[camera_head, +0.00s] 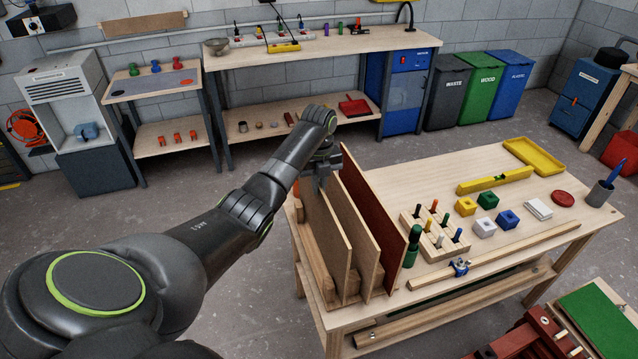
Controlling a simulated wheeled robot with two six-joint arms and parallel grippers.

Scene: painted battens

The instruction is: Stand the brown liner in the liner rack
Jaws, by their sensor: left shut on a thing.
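The liner rack (327,287) is a wooden frame with upright posts at the left end of the workbench. Three thin panels stand upright and roughly parallel in it. The leftmost is the brown liner (325,232), the middle one is a tan panel (358,240), and the right one is a dark red panel (384,222). My left gripper (322,186) points down and is shut on the upper edge of the brown liner, near its far end. The liner's lower edge is partly hidden by the rack, so I cannot tell if it is fully seated. My right gripper is out of view.
Right of the rack stand a green bottle (412,246) and a peg block (436,238). Floor left of the bench is clear.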

